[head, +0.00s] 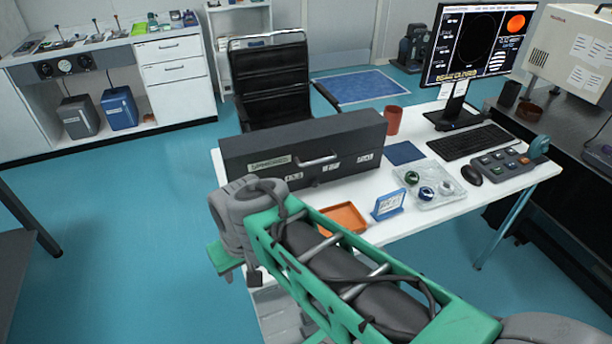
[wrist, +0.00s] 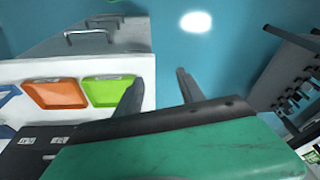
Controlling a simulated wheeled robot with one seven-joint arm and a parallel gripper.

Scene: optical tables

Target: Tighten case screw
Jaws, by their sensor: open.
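A long dark grey case (head: 300,150) with a handle and pale labels stands on the white desk (head: 440,205). Part of this dark case also shows at the lower left of the wrist view (wrist: 40,143). I cannot make out a screw on it in either view. In the wrist view my gripper (wrist: 160,88) is open, its two dark fingers apart with nothing between them. It points over blue floor beside the desk edge, to the right of the trays. In the head view my green arm crosses in front of the desk, and the fingertips are hidden.
An orange tray (head: 345,217) lies on the desk; a green tray (wrist: 110,90) is beside it in the wrist view. A blue-framed card (head: 388,203), clear tray (head: 447,197), red cup (head: 393,120), keyboard (head: 470,142) and monitor (head: 480,45) occupy the desk. A black chair (head: 270,85) stands behind.

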